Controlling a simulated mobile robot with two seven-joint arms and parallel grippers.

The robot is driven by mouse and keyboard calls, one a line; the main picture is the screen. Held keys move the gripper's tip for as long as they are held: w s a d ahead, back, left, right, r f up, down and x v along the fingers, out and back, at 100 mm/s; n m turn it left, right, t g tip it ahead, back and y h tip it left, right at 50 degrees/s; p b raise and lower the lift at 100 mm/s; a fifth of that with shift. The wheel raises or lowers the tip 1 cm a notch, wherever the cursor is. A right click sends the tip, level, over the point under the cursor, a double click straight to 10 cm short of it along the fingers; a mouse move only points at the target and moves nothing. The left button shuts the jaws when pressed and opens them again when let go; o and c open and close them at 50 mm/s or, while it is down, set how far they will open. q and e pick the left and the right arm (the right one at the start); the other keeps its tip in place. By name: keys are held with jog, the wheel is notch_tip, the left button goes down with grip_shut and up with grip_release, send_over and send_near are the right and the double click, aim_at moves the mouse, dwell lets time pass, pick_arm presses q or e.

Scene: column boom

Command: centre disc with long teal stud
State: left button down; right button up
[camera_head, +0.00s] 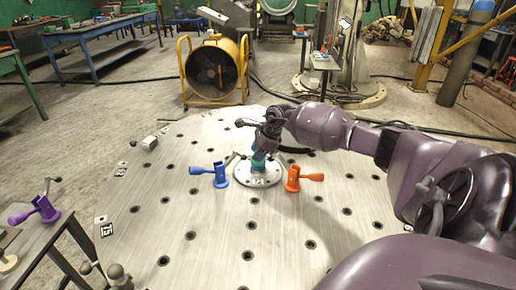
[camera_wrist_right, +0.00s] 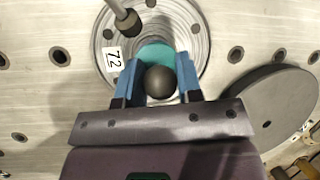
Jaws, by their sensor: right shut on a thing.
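My right gripper (camera_head: 262,142) reaches in from the right over the steel table. It is shut on the long teal stud (camera_head: 258,163), which stands about upright at the middle of a pale round steel disc (camera_head: 260,180). In the right wrist view the blue fingers of this gripper (camera_wrist_right: 160,85) sit on either side of the stud's dark ball top, with the teal stud (camera_wrist_right: 156,52) showing beyond. The disc (camera_wrist_right: 196,40) shows behind it, with bolt holes and a tag marked 72. The stud's lower end is hidden in the wrist view. My left gripper is not in view.
A blue clamp (camera_head: 220,177) stands left of the disc and an orange one (camera_head: 292,180) right. A rod-like tool (camera_wrist_right: 126,17) reaches over the disc. A dark grey round plate (camera_wrist_right: 272,108) lies to the right. A purple clamp (camera_head: 45,210) sits on a side stand.

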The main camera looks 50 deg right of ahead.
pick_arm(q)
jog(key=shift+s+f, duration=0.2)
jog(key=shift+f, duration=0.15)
pick_arm(e)
jog(key=shift+f, duration=0.35)
dwell(0.6)
jog(key=shift+w, duration=0.1)
jog(key=o, duration=0.7)
jog(key=shift+c, duration=0.2)
jog(key=shift+r+p, duration=0.85)
jog(key=shift+r, duration=2.9)
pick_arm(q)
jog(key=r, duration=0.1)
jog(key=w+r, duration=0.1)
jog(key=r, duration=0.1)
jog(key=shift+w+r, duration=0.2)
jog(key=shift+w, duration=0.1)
